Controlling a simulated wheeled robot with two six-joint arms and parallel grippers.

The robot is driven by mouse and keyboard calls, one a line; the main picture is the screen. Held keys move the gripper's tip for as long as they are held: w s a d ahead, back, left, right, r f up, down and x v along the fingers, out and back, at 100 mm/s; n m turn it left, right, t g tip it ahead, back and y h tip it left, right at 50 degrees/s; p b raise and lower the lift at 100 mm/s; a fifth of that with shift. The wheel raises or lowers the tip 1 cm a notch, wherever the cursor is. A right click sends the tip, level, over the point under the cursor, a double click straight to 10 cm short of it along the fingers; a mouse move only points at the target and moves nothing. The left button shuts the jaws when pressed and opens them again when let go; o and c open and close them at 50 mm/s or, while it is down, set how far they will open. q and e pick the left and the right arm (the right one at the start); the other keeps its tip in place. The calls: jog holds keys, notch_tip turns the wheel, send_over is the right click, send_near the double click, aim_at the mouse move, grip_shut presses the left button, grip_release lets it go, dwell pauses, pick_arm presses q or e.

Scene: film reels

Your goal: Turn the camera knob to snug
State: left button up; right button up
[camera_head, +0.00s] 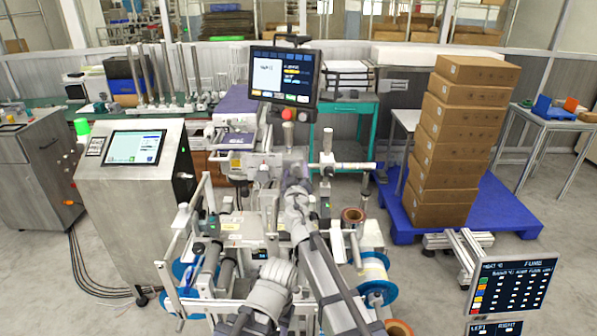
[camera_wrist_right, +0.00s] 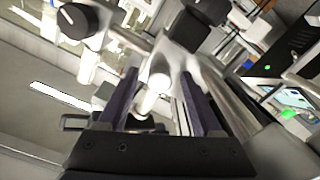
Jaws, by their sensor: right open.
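In the right wrist view, my right gripper (camera_wrist_right: 159,75) is open, its two dark fingers apart. A pale, rounded metal part shows between and beyond them. A black knob with a white mark (camera_wrist_right: 75,19) is at the upper left, on a metal bar and outside the fingers. A second dark knob or block (camera_wrist_right: 206,10) is at the top, beyond the right finger. I cannot tell which is the camera knob. In the head view my right gripper (camera_head: 295,178) is at the middle of the film machine (camera_head: 262,160), its fingertips hard to make out. I cannot make out my left gripper.
A monitor (camera_head: 284,76) hangs above the machine. Blue-rimmed reels (camera_head: 376,268) and rollers crowd its front. A control cabinet (camera_head: 137,185) stands left. Stacked cartons (camera_head: 452,140) stand on a blue pallet (camera_head: 505,203) at right. Grey floor is open at lower left.

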grip_shut()
dwell(0.5)
